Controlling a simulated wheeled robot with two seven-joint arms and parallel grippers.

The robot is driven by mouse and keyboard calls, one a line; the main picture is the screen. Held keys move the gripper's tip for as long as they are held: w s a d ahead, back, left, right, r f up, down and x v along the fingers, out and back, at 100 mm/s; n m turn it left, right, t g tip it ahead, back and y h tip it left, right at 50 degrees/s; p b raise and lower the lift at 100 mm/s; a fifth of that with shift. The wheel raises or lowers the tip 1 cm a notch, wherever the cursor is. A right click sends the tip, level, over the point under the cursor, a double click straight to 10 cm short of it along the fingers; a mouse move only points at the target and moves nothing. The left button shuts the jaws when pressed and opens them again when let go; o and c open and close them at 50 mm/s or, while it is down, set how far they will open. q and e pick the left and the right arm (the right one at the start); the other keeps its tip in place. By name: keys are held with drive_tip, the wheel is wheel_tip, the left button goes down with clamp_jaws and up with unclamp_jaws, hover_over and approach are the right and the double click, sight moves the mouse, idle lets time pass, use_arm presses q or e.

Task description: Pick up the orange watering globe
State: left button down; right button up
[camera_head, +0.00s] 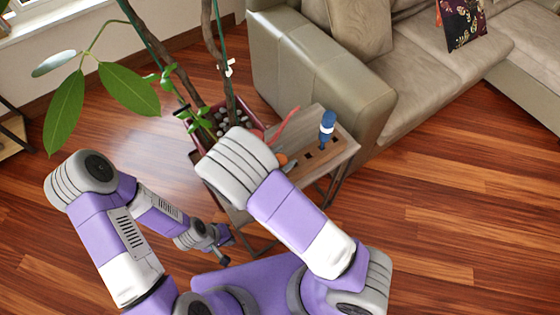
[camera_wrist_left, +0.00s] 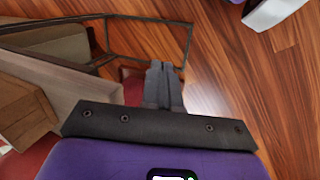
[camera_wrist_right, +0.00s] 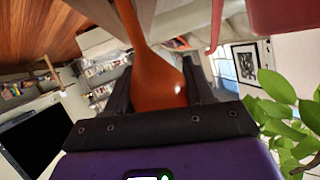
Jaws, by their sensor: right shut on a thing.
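The orange watering globe (camera_wrist_right: 158,80) fills the middle of the right wrist view, a glossy bulb with a neck running up. My right gripper (camera_wrist_right: 160,92) is shut on it, with a dark finger on each side of the bulb. In the head view only a small orange part (camera_head: 282,158) shows beside my right arm, which hides the right gripper. My left gripper (camera_head: 222,240) hangs low beside the small table, away from the globe. Its fingers are together and empty in the left wrist view (camera_wrist_left: 163,85).
A small wooden side table (camera_head: 338,150) with slots holds a blue, white-banded object (camera_head: 327,128). A red curved item (camera_head: 284,122) is near it. A potted plant (camera_head: 195,125) stands behind. A beige sofa (camera_head: 330,75) is close at right. Wood floor at lower right is clear.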

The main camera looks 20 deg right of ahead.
wheel_tip(320, 180, up, 10)
drive_tip(key=p, duration=0.4)
drive_tip(key=w+d+r+n+t+y, duration=0.2)
drive_tip(key=w+r+n+y, duration=0.2)
drive_tip(key=w+n+y, duration=0.1)
drive_tip(key=w+d+r+n+t+y, duration=0.2)
drive_tip(key=w+r+n+t+y, duration=0.1)
drive_tip(key=w+r+n+y, duration=0.2)
drive_tip(key=shift+w+d+n+t+y, duration=0.3)
drive_tip(key=shift+w+n+y, duration=0.15)
drive_tip(key=shift+w, duration=0.2)
